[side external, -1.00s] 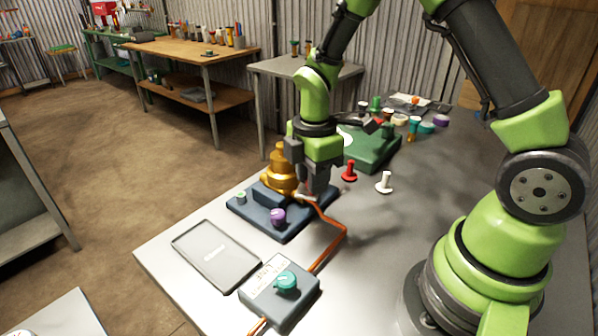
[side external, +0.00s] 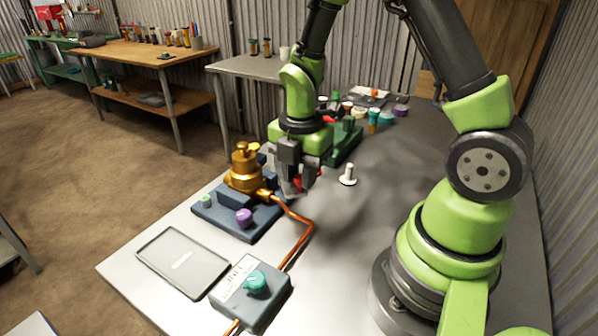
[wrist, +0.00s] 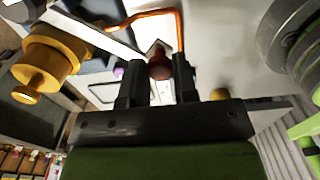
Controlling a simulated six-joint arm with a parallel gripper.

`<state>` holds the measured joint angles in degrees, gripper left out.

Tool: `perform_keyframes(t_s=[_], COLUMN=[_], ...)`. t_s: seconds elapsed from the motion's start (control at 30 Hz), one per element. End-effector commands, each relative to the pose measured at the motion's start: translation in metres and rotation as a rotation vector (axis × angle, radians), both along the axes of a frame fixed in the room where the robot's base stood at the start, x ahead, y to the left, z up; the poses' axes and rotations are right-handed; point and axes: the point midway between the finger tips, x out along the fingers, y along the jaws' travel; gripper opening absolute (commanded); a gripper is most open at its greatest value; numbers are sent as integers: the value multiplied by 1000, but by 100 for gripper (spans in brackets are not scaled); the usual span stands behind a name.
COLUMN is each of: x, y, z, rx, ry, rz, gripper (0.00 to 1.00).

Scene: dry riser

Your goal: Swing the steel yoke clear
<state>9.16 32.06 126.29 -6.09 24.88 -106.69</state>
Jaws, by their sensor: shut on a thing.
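A brass valve (side external: 246,170) stands on a dark blue base (side external: 237,214), with a copper pipe running from its right side. It also shows at the left of the wrist view (wrist: 45,62). The steel yoke (wrist: 100,30) is a flat pale bar reaching from beside the valve to a dark red knob (wrist: 158,68) between my fingers. My gripper (side external: 299,184) is shut on this knob, just right of the valve, in the side view; it also shows in the wrist view (wrist: 158,80). My gripper hides much of the yoke in the side view.
A white peg (side external: 348,176) stands to the right of my gripper. A green block (side external: 346,142) is behind. A grey tray (side external: 182,262) and a box with a teal knob (side external: 250,292) are in front. The copper pipe (side external: 302,238) curves between. Table right of it is clear.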

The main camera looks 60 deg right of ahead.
Motion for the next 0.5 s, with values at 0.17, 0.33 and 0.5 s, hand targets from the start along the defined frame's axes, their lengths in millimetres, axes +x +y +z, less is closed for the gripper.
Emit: perform_keyframes(t_s=[0.17,0.33,0.5], x=[-2,-2,-1], y=[-2,-2,-1], z=[0,0,0], rx=[-2,-2,-1], ry=[5,5,4], rz=[-4,-4,-4], gripper=[0,52,52])
